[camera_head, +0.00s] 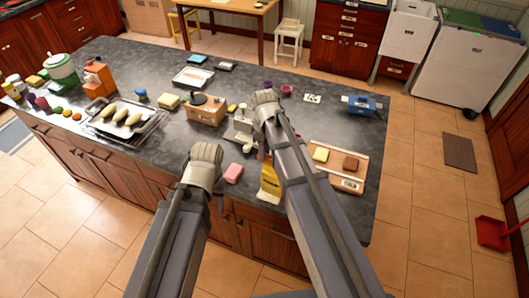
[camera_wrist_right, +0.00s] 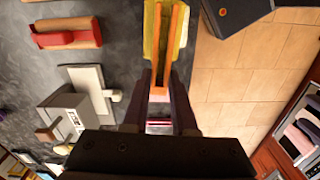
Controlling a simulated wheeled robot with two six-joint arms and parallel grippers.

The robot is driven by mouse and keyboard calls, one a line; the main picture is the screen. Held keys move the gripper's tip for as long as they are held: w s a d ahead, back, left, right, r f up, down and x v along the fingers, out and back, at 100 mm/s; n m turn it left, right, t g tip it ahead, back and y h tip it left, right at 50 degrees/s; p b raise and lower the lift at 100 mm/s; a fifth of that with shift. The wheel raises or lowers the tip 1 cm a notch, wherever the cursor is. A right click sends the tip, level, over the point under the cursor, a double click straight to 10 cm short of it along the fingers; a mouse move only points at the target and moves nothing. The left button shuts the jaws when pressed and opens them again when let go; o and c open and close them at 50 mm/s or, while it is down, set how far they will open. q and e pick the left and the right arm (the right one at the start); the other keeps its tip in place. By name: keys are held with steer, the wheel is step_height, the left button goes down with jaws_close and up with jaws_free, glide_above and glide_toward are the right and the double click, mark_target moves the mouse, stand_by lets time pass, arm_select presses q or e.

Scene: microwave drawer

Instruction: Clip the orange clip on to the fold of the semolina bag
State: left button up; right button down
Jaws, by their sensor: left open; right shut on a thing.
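The yellow semolina bag (camera_head: 270,182) stands near the counter's front edge in the head view, partly hidden behind my right arm. In the right wrist view the bag (camera_wrist_right: 153,30) is straight ahead of my right gripper (camera_wrist_right: 160,95). That gripper is shut on the orange clip (camera_wrist_right: 159,91). The clip's long orange part runs along the bag's yellow top; I cannot tell whether it grips the fold. My left gripper (camera_head: 221,203) is open and empty, low at the counter's front edge left of the bag, mostly hidden by my left arm.
A pink block (camera_head: 233,173) lies left of the bag. A grey appliance (camera_head: 240,128) stands behind it. A wooden board (camera_head: 341,180) with two small blocks lies to the right. A blue box (camera_head: 360,105) stands farther back.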

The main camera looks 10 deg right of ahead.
steer(key=shift+f+b, duration=1)
steer(key=shift+f, duration=0.1)
stand_by(1.1)
steer(key=shift+c, duration=0.7)
jaws_free()
steer(key=shift+r, duration=0.15)
steer(key=shift+r+p, duration=3.95)
steer(key=shift+p, duration=0.1)
